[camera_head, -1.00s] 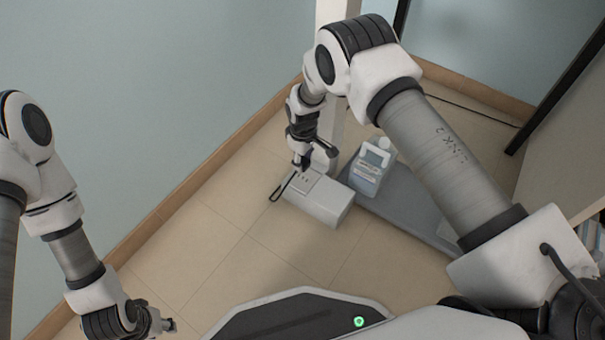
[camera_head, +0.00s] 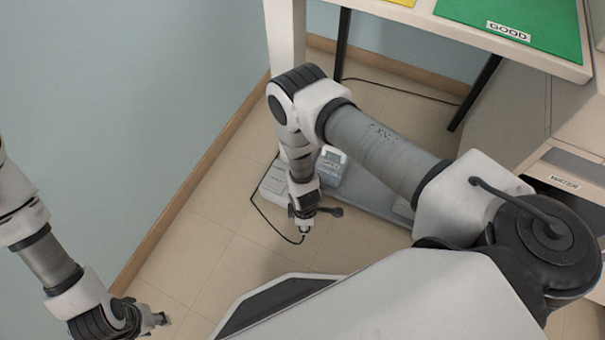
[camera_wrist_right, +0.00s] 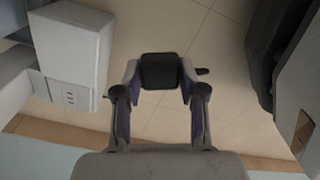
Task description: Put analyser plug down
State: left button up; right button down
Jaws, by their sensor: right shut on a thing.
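The analyser plug (camera_wrist_right: 160,71) is a dark block between the fingertips of my right gripper (camera_wrist_right: 159,75) in the right wrist view. The gripper is shut on it and holds it over the tiled floor, apart from the white socket box (camera_wrist_right: 72,45). In the head view my right gripper (camera_head: 303,229) points down, and a black cable (camera_head: 268,222) loops from it toward the box (camera_head: 275,182). The plug is too small to make out there. My left gripper (camera_head: 160,319) is at the lower left, away from these things; its opening is unclear.
A pale container (camera_head: 330,166) stands beside the box, near a grey slab (camera_head: 372,205). A table with a green "GOOD" mat (camera_head: 530,28) is at the upper right. A cabinet labelled "WATER" (camera_head: 564,184) is at the right. Floor to the left is clear.

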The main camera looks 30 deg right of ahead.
jog(key=w+d+f+b, duration=0.1)
jog(key=w+b, duration=0.2)
jog(key=b, duration=0.1)
jog(key=w+d+b, duration=0.1)
jog(key=w+b, duration=0.2)
jog(key=b, duration=0.1)
jog(key=w+d+f+b, duration=0.1)
jog(key=w+d+b, duration=0.1)
jog(key=b, duration=0.3)
jog(key=shift+w+f, duration=0.35)
jog(key=shift+w, duration=0.2)
jog(key=w+b, duration=0.1)
jog(key=w+d+b, duration=0.1)
jog(key=w, duration=0.1)
jog(key=w+d, duration=0.1)
jog(key=shift+w+d+r+b, duration=0.1)
jog(key=shift+w+r+b, duration=0.25)
jog(key=shift+b, duration=0.05)
notch_tip(320, 180, down, 4)
jog(key=b, duration=0.2)
jog(key=shift+w+r+b, duration=0.15)
jog(key=shift+r+b, duration=0.05)
jog(key=shift+b, duration=0.15)
jog(key=shift+r, duration=0.25)
jog(key=shift+f, duration=0.55)
jog(key=c, duration=0.7)
grip_release()
jog(key=shift+o, duration=0.2)
